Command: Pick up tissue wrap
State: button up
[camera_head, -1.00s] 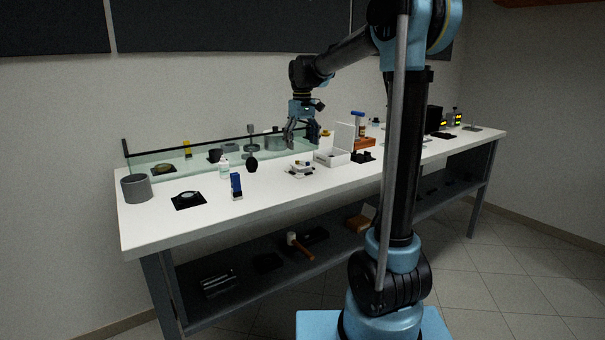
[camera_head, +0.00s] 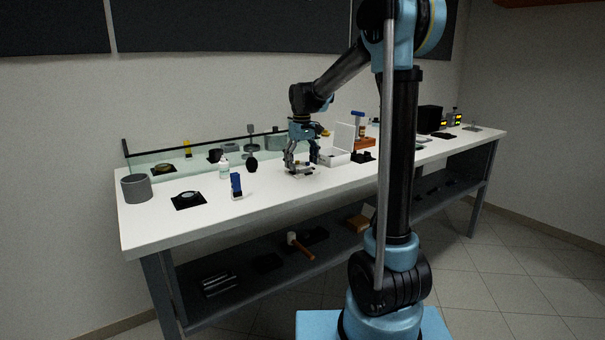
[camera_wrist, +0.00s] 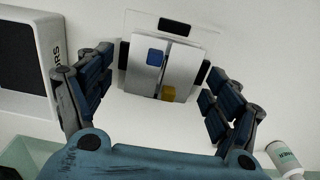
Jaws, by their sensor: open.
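No object is plainly labelled as the tissue wrap. A small pale item (camera_wrist: 140,62) with light grey panels, a blue block and a yellow block lies on the white bench in the wrist view; it may be the wrap. It also shows in the head view (camera_head: 303,173), partly hidden by my fingers. My gripper (camera_head: 302,161) is open and points down just above it. In the wrist view my open fingers (camera_wrist: 160,82) stand to its left and right, with nothing held between them. I cannot tell whether they touch it.
A white open box (camera_head: 333,158) with a dark interior stands close by; it is at the left in the wrist view (camera_wrist: 24,65). A small white bottle (camera_wrist: 284,158) is at lower right there. A blue-topped item (camera_head: 236,186) and grey cup (camera_head: 137,188) stand farther left on the bench (camera_head: 160,228).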

jog(key=c, duration=1.1)
